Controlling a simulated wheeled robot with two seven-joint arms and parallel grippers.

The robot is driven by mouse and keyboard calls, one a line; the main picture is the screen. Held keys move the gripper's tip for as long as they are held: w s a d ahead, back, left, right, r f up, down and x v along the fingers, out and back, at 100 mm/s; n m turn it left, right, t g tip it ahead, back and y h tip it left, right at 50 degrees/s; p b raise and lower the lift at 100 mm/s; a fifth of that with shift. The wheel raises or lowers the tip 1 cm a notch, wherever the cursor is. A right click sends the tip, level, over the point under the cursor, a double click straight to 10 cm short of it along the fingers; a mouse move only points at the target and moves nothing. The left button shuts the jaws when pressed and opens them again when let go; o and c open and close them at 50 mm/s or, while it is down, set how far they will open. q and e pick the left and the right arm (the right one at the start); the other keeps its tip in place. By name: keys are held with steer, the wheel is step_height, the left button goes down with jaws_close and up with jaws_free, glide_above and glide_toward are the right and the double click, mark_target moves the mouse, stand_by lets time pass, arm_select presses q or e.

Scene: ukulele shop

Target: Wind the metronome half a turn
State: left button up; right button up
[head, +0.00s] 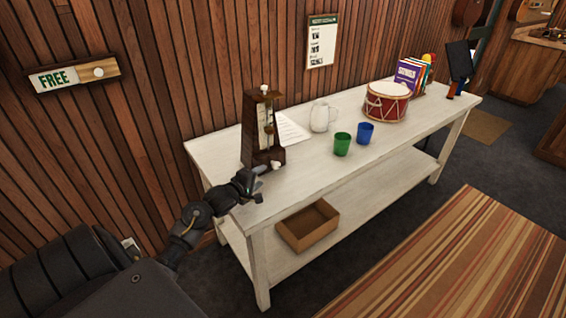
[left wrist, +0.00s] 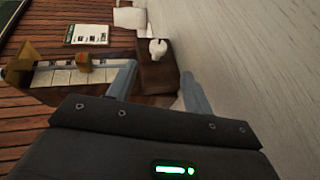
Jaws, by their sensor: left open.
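The dark wooden metronome (head: 250,128) stands upright at the left end of the white table. Its pale scale strip shows on the front, and in the left wrist view the scale (left wrist: 62,78) lies sideways with a brass weight on the rod. A white winding key (head: 276,165) sticks out low on its right side; it also shows in the left wrist view (left wrist: 158,48), beyond the fingertips. My left gripper (head: 259,184) is open near the table's front left corner, just short of the metronome's base. Its fingers (left wrist: 160,84) are apart and the key is not between them. My right gripper is out of view.
The white table (head: 300,178) also bears a paper sheet (head: 292,130), a white jug (head: 320,118), green (head: 342,145) and blue (head: 365,133) cups, and a red drum (head: 387,102). A cardboard box (head: 308,226) sits on the lower shelf.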

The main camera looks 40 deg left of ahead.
mark_target(274, 167)
arm_select(q)
steer(key=shift+r, duration=0.15)
steer(key=x, duration=0.2)
steer(key=shift+w+a, duration=0.1)
steer(key=shift+w, duration=0.3)
steer(key=x, duration=0.6)
steer(key=shift+w+a+f, duration=0.1)
steer(key=shift+w+f, duration=0.3)
steer(key=shift+w, duration=0.3)
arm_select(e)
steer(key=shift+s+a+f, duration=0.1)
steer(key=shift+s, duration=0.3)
